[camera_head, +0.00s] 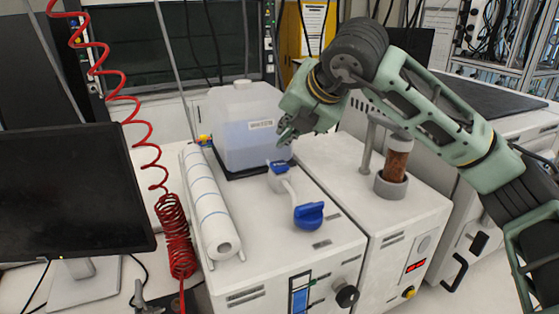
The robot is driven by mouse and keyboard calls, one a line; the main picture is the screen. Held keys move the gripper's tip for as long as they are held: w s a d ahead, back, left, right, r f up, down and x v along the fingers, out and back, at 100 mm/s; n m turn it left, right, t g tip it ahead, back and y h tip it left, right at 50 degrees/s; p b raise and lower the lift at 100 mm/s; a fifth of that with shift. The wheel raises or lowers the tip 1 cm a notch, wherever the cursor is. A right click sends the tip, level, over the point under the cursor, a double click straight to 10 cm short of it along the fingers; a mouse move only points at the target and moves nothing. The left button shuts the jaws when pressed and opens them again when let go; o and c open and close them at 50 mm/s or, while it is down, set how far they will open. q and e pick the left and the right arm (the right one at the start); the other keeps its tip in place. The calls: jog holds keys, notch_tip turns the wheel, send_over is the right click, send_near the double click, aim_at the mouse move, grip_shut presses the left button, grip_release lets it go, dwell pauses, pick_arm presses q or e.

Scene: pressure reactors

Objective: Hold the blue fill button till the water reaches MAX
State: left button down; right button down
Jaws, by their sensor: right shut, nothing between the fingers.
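My right gripper (286,137) is shut and empty, in front of the jug. It is above a small blue-topped part (279,167) on top of the white reactor unit (262,258); I cannot tell whether they touch. A larger blue knob-like part (309,215) sits nearer the front of the same top. I cannot tell which blue part is the fill button. On the unit's front is a narrow level window (300,293) with blue in it; its MAX mark is not readable. My left gripper is not in view.
A translucent jug (245,130) of bluish liquid stands at the back. A white roll (210,205) lies along the unit's left side. A red coiled hose (175,235) hangs beside it. A monitor (70,195) is at left. A second unit with a brown-filled cylinder (396,160) is at right.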

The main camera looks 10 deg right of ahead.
jog(key=shift+r+p, duration=0.45)
jog(key=shift+r, duration=0.9)
